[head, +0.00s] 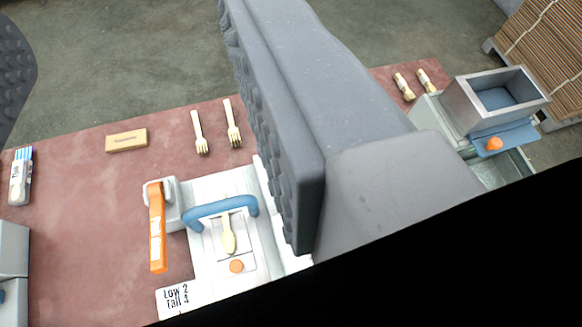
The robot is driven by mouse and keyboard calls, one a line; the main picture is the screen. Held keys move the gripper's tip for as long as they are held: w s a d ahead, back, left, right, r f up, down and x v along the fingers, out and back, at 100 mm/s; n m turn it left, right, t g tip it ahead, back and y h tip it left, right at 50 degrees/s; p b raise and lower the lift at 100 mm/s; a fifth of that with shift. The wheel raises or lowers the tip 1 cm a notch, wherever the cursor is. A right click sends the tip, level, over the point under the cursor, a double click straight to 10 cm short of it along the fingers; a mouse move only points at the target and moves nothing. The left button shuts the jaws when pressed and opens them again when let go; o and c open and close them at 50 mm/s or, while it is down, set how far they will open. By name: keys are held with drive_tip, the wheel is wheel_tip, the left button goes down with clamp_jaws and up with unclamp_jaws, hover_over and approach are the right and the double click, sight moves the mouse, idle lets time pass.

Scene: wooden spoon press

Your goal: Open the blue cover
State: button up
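A blue panel (517,134) with an orange knob (494,143) sits on the front of the metal hopper machine (468,108) at the right; it looks like the blue cover and appears closed. A press (195,242) stands at lower centre with a curved blue handle (205,209) over a wooden spoon (229,238). My gripper (158,180) is open and empty, its two dark ridged fingers wide apart. The right finger is large in the middle, left of the blue panel and apart from it. It hides part of the table and the press's right side.
An orange lever (157,235) stands beside the press. A black area covers the lower right.

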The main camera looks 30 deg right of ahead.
drive_tip(key=w+d+f+m+g+h, duration=0.1)
drive_tip(key=w+d+f+m+g, duration=0.15)
drive_tip(key=w+f, duration=0.4)
drive_tip(key=w+d+f+m+g+h, duration=0.2)
drive_tip(key=w+d+f+g, duration=0.15)
drive_tip(key=f, duration=0.65)
drive_tip(key=w+d+f+m+g, duration=0.1)
drive_tip(key=w+d+f+g, duration=0.1)
drive_tip(key=f, duration=1)
drive_tip(key=w+d+f+m+g, duration=0.2)
drive_tip(key=w+d+f, duration=0.1)
drive_tip(key=f, duration=0.9)
drive_tip(key=w+d+f+m+g+b, duration=0.1)
drive_tip(key=w+d+f+g, duration=0.1)
drive_tip(key=f, duration=1.1)
drive_tip(key=shift+w+d, duration=0.6)
drive_tip(key=shift+w, duration=0.2)
